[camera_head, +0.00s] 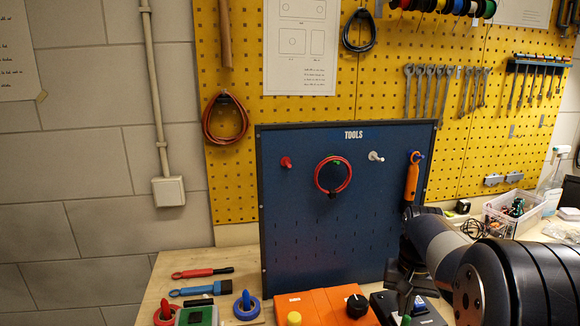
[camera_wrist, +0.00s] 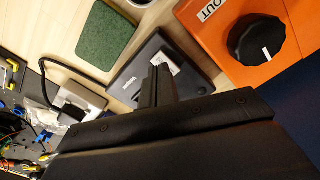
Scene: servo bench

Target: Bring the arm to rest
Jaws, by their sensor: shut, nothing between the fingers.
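My gripper (camera_head: 404,300) hangs at the lower right of the head view, in front of the blue TOOLS board (camera_head: 300,230) and over a dark box (camera_head: 425,310). Its dark fingers are shut together and empty. In the wrist view the fingers (camera_wrist: 158,82) point at the dark box (camera_wrist: 128,82) with a white label. I cannot tell whether they touch it. My arm comes in from the right edge and hides part of the bench.
An orange box (camera_head: 320,305) with a black knob (camera_head: 357,305) stands beside the dark box. Red and blue tools (camera_head: 202,290) and tape rolls lie at left. An orange-handled tool (camera_head: 412,178) hangs on the board near my arm. A clear bin (camera_head: 515,212) stands at right.

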